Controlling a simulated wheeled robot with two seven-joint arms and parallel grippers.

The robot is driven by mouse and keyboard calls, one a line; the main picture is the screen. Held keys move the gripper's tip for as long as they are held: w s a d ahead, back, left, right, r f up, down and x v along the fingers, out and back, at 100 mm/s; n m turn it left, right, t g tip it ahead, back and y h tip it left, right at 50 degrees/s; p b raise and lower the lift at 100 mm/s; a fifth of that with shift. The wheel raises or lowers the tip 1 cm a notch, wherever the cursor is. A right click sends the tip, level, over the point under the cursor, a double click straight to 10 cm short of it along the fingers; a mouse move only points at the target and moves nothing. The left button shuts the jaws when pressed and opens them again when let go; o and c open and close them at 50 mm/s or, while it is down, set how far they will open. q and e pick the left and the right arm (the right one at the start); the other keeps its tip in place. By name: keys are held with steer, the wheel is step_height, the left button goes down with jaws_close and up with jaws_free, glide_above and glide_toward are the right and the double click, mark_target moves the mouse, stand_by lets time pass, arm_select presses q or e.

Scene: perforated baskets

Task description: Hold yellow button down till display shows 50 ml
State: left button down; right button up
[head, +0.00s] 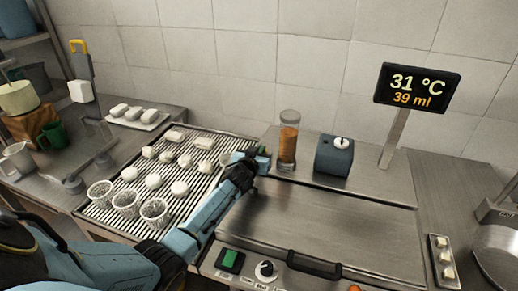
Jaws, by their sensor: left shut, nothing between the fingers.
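The dark display (416,87) on a grey post reads 31 °C in pale yellow and 39 ml in orange. A clear cylinder (288,140) holding orange liquid stands on the steel counter. My left gripper (258,157) is shut and empty, just left of the cylinder at the back of the grate; I cannot tell whether it touches anything. A small panel (444,262) at the right carries several pale, yellowish buttons. I cannot make out a clearly yellow button, and one may be hidden by my gripper. My right gripper is out of view.
A blue-grey box (333,156) with a white top knob stands right of the cylinder. White pieces and perforated baskets (155,212) sit on the slatted grate (205,183). A steel lid (330,222) with a black handle fills the middle. A round pot (497,255) is at the right edge.

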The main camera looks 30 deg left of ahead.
arm_select(q)
steer(key=shift+s+f, duration=0.3)
steer(key=shift+f, duration=0.5)
step_height(320, 180, up, 6)
steer(key=p, duration=0.4)
steer(key=shift+w+f+p, duration=0.1)
steer(key=shift+w+p, duration=0.05)
steer(key=shift+p, duration=0.2)
steer(key=v, duration=0.9)
steer(key=shift+s, duration=0.4)
